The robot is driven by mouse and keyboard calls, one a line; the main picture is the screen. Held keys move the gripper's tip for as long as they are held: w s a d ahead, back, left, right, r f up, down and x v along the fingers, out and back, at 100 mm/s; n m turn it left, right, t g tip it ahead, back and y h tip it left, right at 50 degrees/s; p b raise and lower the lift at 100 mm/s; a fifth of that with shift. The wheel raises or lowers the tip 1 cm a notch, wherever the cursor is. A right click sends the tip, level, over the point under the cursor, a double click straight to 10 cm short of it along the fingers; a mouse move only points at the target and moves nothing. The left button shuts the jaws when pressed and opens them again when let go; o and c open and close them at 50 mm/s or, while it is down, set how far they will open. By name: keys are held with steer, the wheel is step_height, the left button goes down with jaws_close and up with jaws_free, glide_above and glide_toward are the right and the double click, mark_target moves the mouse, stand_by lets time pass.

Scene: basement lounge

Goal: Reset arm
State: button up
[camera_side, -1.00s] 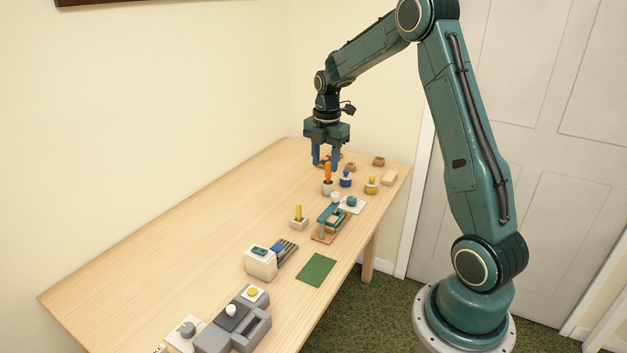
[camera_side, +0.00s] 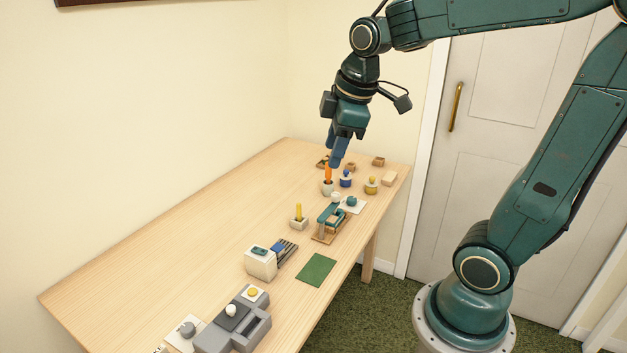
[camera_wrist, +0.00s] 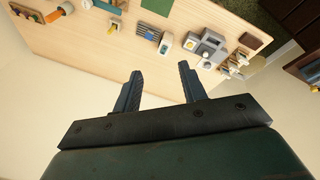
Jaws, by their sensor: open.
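My gripper (camera_side: 335,150) is raised above the far end of the wooden table (camera_side: 150,265) in the side view, tilted with its blue fingers pointing down. In the wrist view my gripper (camera_wrist: 160,82) shows two dark blue fingers spread apart with nothing between them. The gripper is open. In the side view the fingertips overlap the top of an orange stick (camera_side: 328,174) standing in a pale holder; I cannot tell the gap between them from this angle.
Small items line the table: a yellow stick in a block (camera_side: 299,218), a teal-and-wood device (camera_side: 328,222), a white box (camera_side: 260,263), a green mat (camera_side: 317,269) and a grey machine (camera_side: 228,325). The left of the table is clear. A door (camera_side: 500,130) stands behind my arm.

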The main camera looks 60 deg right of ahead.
steer(key=s+a+m+t, duration=0.2)
steer(key=s+a+m, duration=0.4)
steer(key=s, duration=0.5)
steer(key=shift+a+f+m+y, duration=0.2)
steer(key=shift+f+m+y, duration=0.05)
steer(key=shift+m+y, duration=0.15)
